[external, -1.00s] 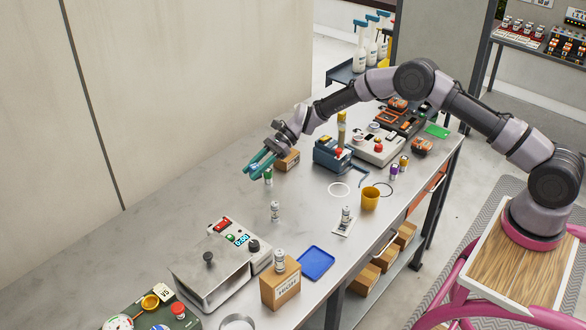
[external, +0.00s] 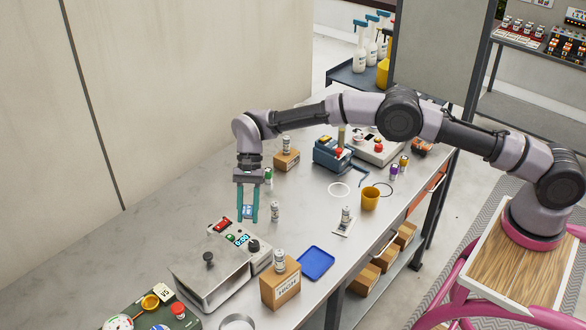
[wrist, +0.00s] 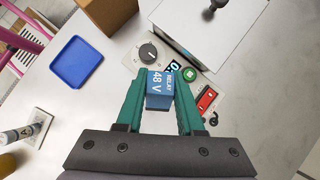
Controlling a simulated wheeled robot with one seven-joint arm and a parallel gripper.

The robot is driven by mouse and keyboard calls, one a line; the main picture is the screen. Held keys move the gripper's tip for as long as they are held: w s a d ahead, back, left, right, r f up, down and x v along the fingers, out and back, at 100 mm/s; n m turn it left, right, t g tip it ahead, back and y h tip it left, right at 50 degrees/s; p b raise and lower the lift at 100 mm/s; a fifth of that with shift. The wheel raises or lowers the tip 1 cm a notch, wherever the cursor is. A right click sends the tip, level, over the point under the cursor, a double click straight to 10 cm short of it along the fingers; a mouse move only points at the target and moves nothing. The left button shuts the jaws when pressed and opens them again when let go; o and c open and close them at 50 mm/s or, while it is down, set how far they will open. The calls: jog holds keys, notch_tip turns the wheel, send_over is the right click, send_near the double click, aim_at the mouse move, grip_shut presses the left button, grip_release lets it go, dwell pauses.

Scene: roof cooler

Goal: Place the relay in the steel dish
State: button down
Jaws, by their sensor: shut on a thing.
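The relay (wrist: 160,88) is a small blue block marked "RELAY 48 V" in the wrist view. My gripper (wrist: 161,100) is shut on it, with a teal finger on each side. In the external view my gripper (external: 247,215) points down and holds the relay (external: 248,212) above the table, left of a small white bottle. A round metal rim at the bottom edge of the external view looks like the steel dish (external: 237,318); it is partly cut off. It is not visible in the wrist view.
A metal machine (external: 208,274) with knob and display stands in front of my gripper. A cardboard box (external: 281,289) with a bottle on it and a blue tray (external: 316,262) stand to its right. A green panel (external: 135,310) is at lower left. Bare table lies left of my gripper.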

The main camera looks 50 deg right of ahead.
jog(key=s+a+n+h, duration=0.1)
jog(key=a+n, duration=0.1)
jog(key=s+a+n+h, duration=0.1)
jog(key=s+a+n, duration=0.1)
jog(key=s+a+n+t+h, duration=0.1)
jog(key=s+a+h, duration=0.1)
jog(key=shift+s+a+f+n, duration=0.1)
jog(key=shift+s+f+n, duration=0.15)
jog(key=shift+n, duration=0.15)
jog(key=s+a+n+t+h, duration=0.2)
jog(key=s+a+n+t, duration=0.1)
jog(key=s+a+n, duration=0.15)
notch_tip(320, 180, up, 5)
jog(key=n+t+y, duration=0.3)
jog(key=n, duration=0.7)
send_over(240, 324)
jog(key=s+a, duration=0.1)
jog(key=s, duration=0.1)
jog(key=shift+t+y, duration=0.4)
jog(key=shift+y, duration=0.1)
jog(key=shift+s+a+f, duration=0.1)
jog(key=shift+a+f, duration=0.05)
jog(key=shift+f, duration=3.3)
jog(key=shift+s+a+f, duration=0.1)
jog(key=shift+a+f, duration=0.05)
jog(key=shift+f, duration=3.25)
jog(key=shift+c, duration=2.2)
grip_release()
jog(key=shift+r, duration=0.1)
